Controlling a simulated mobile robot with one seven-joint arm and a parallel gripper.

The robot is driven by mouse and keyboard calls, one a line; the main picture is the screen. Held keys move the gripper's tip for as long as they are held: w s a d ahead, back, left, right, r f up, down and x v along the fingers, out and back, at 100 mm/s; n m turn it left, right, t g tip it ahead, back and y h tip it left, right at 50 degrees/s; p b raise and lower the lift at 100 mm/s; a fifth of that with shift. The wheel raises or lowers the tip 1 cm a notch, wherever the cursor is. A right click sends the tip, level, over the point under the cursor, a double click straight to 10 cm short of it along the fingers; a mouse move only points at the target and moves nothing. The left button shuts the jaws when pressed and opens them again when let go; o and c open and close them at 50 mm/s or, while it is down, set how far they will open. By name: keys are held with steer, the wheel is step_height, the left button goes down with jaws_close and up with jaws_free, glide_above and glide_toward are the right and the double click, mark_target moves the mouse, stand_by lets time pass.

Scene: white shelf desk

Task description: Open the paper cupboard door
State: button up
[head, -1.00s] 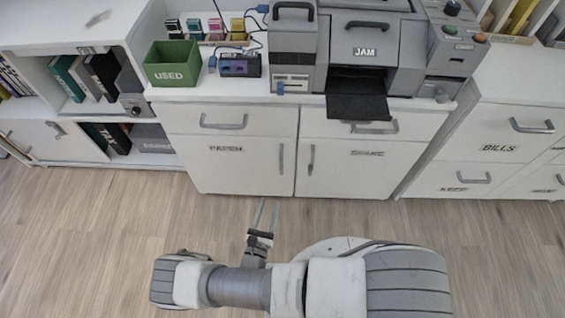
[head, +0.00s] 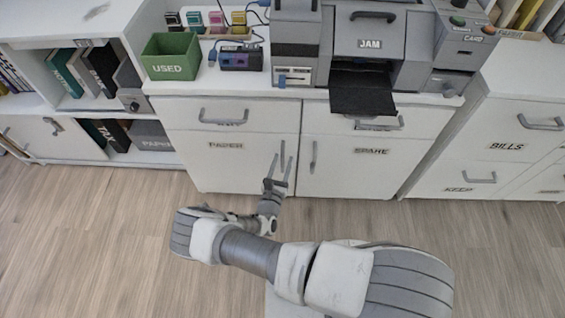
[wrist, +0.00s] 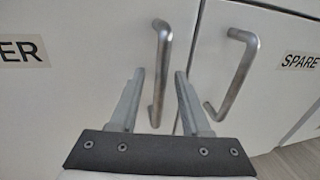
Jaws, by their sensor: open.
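The paper cupboard door (head: 226,168) is shut. It is the left of two white doors, labelled PAPER, and its label shows partly in the wrist view (wrist: 22,52). Its grey upright bar handle (head: 277,165) is near its right edge; in the wrist view the handle (wrist: 160,75) stands ahead, between the fingers. My gripper (head: 281,172) is open and upright in front of this handle. In the wrist view my gripper (wrist: 157,100) has one finger on each side of the handle's lower part. I cannot tell whether either finger touches it.
The spare door (head: 372,172) stands just right, with its own bar handle (wrist: 235,70) close to my right finger. Drawers sit above both doors. A green USED bin (head: 171,57) and a grey printer (head: 375,50) stand on top. The floor in front is clear.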

steer(key=shift+w, duration=0.15)
jaws_close()
stand_by(1.4)
